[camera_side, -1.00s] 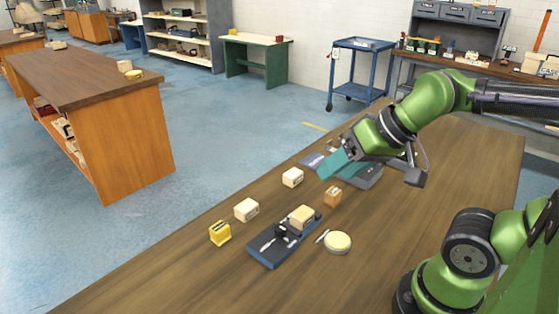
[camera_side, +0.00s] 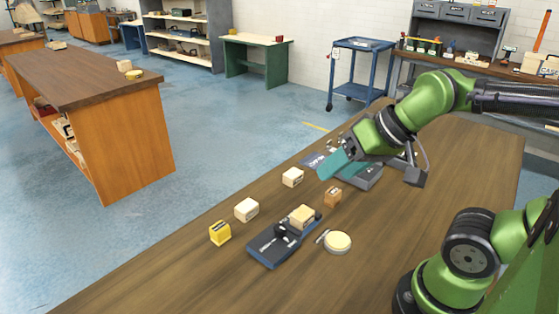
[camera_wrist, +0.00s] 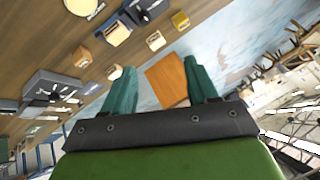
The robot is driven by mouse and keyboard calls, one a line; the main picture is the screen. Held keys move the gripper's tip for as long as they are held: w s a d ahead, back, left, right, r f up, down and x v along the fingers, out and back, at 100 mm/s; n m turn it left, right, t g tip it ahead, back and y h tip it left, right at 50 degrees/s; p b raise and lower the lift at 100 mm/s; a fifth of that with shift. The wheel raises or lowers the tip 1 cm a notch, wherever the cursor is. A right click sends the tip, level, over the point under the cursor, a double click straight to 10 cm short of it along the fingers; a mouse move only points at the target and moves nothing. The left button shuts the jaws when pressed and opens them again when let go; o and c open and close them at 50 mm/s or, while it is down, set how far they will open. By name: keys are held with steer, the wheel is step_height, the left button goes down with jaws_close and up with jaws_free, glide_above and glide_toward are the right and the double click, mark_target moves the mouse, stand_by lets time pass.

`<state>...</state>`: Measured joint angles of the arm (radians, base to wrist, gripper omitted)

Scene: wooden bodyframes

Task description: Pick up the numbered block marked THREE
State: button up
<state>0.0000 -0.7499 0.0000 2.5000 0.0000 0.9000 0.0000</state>
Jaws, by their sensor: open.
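Several small blocks lie on the brown table, and I cannot read a THREE on any of them. In the side view there are a pale block (camera_side: 292,177), a second pale block (camera_side: 246,209), a yellow block (camera_side: 220,233) and an orange-brown block (camera_side: 333,197). Another pale block (camera_side: 302,216) sits on a dark clamp-like device (camera_side: 268,252). My gripper (camera_side: 328,168) has teal fingers and hangs above the table near the first pale block and the orange-brown one, apart from them. In the wrist view my gripper (camera_wrist: 159,72) is open and empty.
A round pale disc (camera_side: 338,242) lies right of the dark device. A grey device (camera_side: 367,177) stands behind and beneath my gripper. The table's far left edge drops to the blue floor. The near part of the table is clear.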

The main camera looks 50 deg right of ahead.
steer(key=o, duration=0.6)
steer(key=n+g+h, duration=0.2)
steer(key=n+g, duration=0.2)
steer(key=g, duration=0.3)
glide_above(301, 212)
step_height(301, 212, down, 6)
step_height(301, 212, down, 16)
steer(key=shift+f, duration=0.15)
